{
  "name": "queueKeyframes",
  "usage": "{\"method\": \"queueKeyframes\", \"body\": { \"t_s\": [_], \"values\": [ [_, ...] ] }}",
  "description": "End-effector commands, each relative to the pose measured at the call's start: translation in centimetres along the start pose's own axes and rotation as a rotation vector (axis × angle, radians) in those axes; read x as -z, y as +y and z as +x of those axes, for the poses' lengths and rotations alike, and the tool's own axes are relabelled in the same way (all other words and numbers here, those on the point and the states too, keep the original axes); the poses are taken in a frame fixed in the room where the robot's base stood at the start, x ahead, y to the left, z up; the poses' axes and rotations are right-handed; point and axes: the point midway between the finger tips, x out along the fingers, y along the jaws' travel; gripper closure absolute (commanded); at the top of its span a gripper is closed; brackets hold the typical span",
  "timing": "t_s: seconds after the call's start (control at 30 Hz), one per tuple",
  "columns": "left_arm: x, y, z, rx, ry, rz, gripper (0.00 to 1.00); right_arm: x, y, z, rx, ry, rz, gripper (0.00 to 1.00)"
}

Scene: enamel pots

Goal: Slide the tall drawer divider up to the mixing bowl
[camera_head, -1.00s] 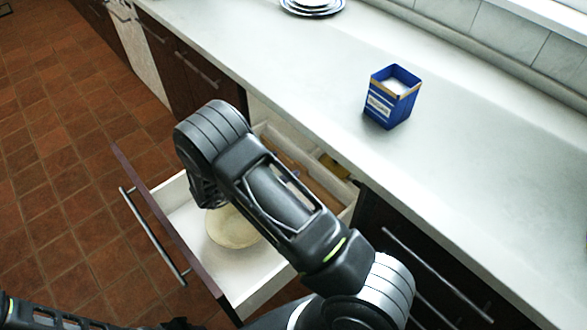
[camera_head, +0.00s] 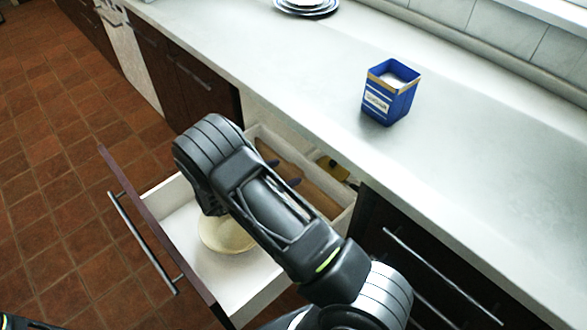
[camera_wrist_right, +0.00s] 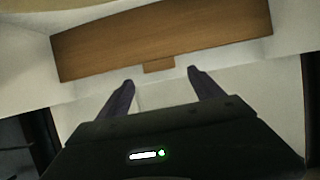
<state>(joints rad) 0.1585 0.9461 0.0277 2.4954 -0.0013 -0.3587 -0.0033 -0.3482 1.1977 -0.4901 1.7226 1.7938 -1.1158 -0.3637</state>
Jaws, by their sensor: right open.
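The tall drawer divider (camera_head: 318,197) is a brown wooden board standing across the back part of the open drawer. In the right wrist view the divider (camera_wrist_right: 165,38) spans the top, with a small wooden tab (camera_wrist_right: 158,66) at its lower edge. The mixing bowl (camera_head: 226,236) is cream and sits toward the drawer front, partly hidden by my right arm; its rim (camera_wrist_right: 50,12) shows at the wrist view's upper left. My right gripper (camera_head: 283,173) is open and empty beside the divider. Its fingertips (camera_wrist_right: 160,77) point at the tab; contact is unclear. My left gripper is out of view.
The white drawer (camera_head: 255,288) stands out from under the counter (camera_head: 460,160). A yellow item (camera_head: 331,168) lies behind the divider. A blue box (camera_head: 389,98) and stacked plates (camera_head: 306,6) stand on the counter. White drawer floor shows between bowl and divider.

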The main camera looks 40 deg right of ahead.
Motion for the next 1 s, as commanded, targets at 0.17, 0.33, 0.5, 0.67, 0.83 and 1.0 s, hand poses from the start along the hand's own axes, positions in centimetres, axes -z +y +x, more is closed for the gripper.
{"method": "queueKeyframes", "body": {
  "t_s": [0.17,0.33,0.5,0.67,0.83,1.0],
  "values": [
    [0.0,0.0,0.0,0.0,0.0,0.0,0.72,0.0,0.1,2.9,-0.002,0.002,0.0,0.24],
    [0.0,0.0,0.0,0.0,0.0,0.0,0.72,0.0,0.0,4.6,0.0,0.001,0.001,0.24],
    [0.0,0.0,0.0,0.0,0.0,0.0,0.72,0.0,0.0,5.0,0.001,0.001,0.001,0.24],
    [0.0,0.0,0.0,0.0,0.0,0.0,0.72,0.0,0.0,5.0,0.0,0.001,0.001,0.24],
    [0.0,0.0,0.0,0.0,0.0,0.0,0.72,0.0,0.0,5.0,0.0,0.001,0.001,0.38],
    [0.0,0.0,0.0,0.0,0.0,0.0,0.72,0.0,0.0,5.0,0.0,0.0,0.001,0.52]
  ]
}}
